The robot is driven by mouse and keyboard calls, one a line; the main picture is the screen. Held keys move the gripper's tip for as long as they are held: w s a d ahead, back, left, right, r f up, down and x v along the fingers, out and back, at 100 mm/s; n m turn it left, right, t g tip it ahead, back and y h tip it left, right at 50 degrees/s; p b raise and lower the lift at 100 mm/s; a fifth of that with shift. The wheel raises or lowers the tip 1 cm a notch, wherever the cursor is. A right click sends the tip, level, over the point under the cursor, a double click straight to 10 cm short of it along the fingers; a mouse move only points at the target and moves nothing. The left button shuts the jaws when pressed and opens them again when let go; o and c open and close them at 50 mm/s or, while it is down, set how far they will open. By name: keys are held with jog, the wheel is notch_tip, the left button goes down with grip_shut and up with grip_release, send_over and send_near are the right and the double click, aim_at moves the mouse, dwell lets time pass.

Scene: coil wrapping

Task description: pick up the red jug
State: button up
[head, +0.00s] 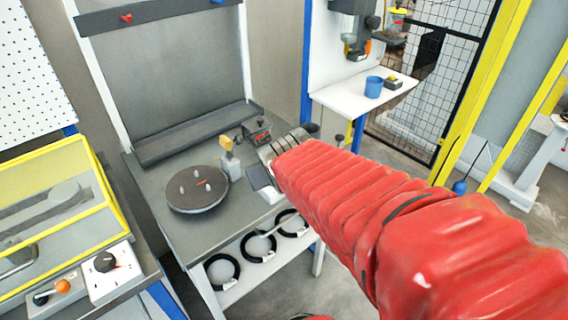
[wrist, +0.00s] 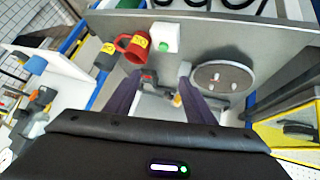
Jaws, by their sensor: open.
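The red jug (wrist: 130,49) has a yellow label and a handle. It stands on the grey workbench (wrist: 205,35) in the upper left of the wrist view. In the head view I cannot see it; my red-sleeved arm covers that part of the bench. My gripper (wrist: 160,76) is open, its two dark purple fingers apart and nothing held between them. The jug lies beyond the left fingertip, up and to the left in the wrist view, apart from the fingers.
A dark mug (wrist: 106,56) with a yellow label stands left of the jug, and a white box (wrist: 165,38) close on its right. A round turntable (head: 197,189) and a yellow-topped bottle (head: 230,160) stand on the bench. A blue cup (head: 373,87) is on the white side shelf.

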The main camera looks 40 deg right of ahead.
jog(key=w+d+f+t, duration=0.1)
jog(key=w+d+f, duration=0.15)
jog(key=d, duration=0.25)
jog(key=w+d+f+t, duration=0.1)
jog(key=w+d+f, duration=0.15)
jog(key=d, duration=0.25)
jog(key=s+d+f+n+t+y, duration=0.1)
jog(key=d+f+t+y, duration=0.2)
jog(key=f, duration=0.4)
jog(key=shift+s+d+f+t+y, duration=0.15)
jog(key=shift+d+f+t+y, duration=0.1)
jog(key=shift+f+t+y, duration=0.05)
